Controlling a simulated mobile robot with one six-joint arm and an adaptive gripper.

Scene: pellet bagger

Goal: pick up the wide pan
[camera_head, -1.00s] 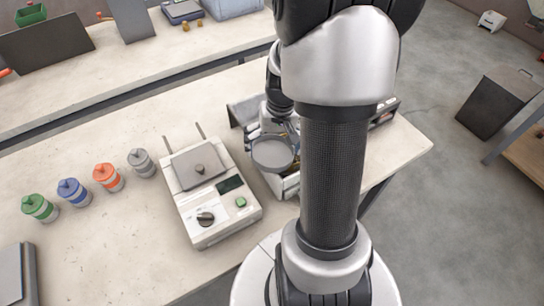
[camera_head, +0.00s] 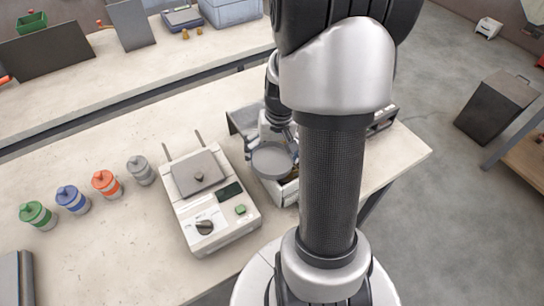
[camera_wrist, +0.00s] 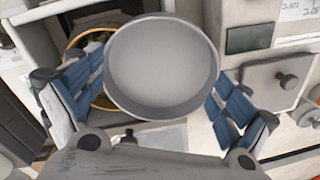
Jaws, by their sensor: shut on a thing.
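The wide pan (camera_wrist: 160,65) is a round, shallow grey dish with a raised rim. My gripper (camera_wrist: 157,85) is shut on it, with blue-padded fingers at its left and right sides in the wrist view.
The white machine (camera_head: 222,231) with a knob and green button stands close left of the pan. A yellow-rimmed round thing (camera_wrist: 72,58) lies partly hidden beneath the pan. Several lidded jars (camera_head: 106,183) stand farther left. The table's front left is mostly clear.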

